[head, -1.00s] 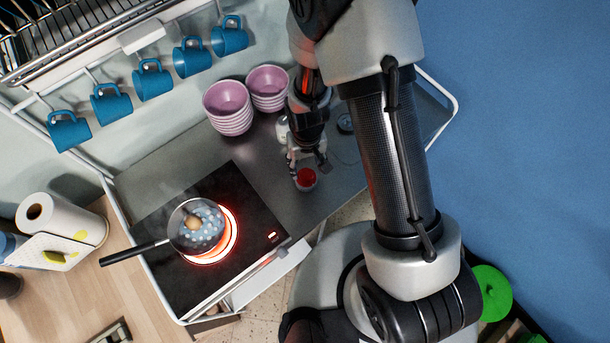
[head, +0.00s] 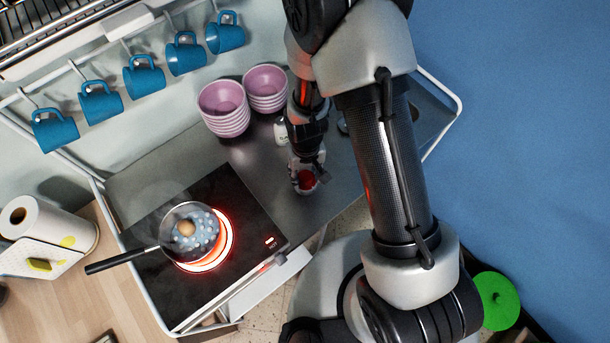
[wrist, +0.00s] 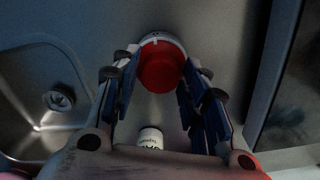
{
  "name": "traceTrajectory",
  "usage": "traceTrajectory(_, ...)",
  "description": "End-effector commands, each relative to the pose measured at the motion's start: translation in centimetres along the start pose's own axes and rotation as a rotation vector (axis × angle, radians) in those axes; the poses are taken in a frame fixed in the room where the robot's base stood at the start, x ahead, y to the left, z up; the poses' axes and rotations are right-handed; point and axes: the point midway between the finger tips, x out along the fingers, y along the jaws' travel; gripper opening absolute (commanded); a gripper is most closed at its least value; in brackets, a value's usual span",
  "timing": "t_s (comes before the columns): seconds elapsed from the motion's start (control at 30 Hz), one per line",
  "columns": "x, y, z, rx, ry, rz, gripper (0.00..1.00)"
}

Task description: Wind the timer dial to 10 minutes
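A narrow gap seems to show at the left finger; contact at the right finger is unclear. The dial's marks are not readable.
A pot (head: 190,232) with an egg sits on a glowing burner of the black cooktop (head: 240,205). Pink bowl stacks (head: 224,105) and a white labelled jar (wrist: 150,137) stand behind my gripper. Blue mugs (head: 144,77) hang along the wall. A sink (wrist: 35,110) lies at one side.

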Motion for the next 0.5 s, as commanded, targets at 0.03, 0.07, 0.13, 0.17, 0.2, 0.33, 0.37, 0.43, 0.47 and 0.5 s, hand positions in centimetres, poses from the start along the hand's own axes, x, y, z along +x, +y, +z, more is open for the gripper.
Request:
traceTrajectory(0.03, 0.0, 0.0, 0.0, 0.0, 0.0, 0.0, 0.35)
traceTrajectory(0.07, 0.0, 0.0, 0.0, 0.0, 0.0, 0.0, 0.33)
traceTrajectory(0.13, 0.0, 0.0, 0.01, 0.0, 0.0, 0.0, 0.28)
traceTrajectory(0.17, 0.0, 0.0, 0.01, 0.0, 0.0, 0.0, 0.26)
traceTrajectory(0.2, 0.0, 0.0, 0.01, 0.0, 0.0, 0.0, 0.24)
traceTrajectory(0.33, 0.0, 0.0, 0.01, 0.0, 0.0, 0.0, 0.18)
traceTrajectory(0.37, 0.0, 0.0, 0.01, 0.0, 0.0, 0.0, 0.18)
traceTrajectory(0.43, 0.02, 0.0, 0.01, 0.0, 0.0, 0.0, 0.18)
traceTrajectory(0.47, 0.03, 0.0, 0.01, 0.0, 0.0, 0.0, 0.18)
traceTrajectory(0.5, 0.05, 0.0, 0.01, 0.0, 0.0, 0.0, 0.18)
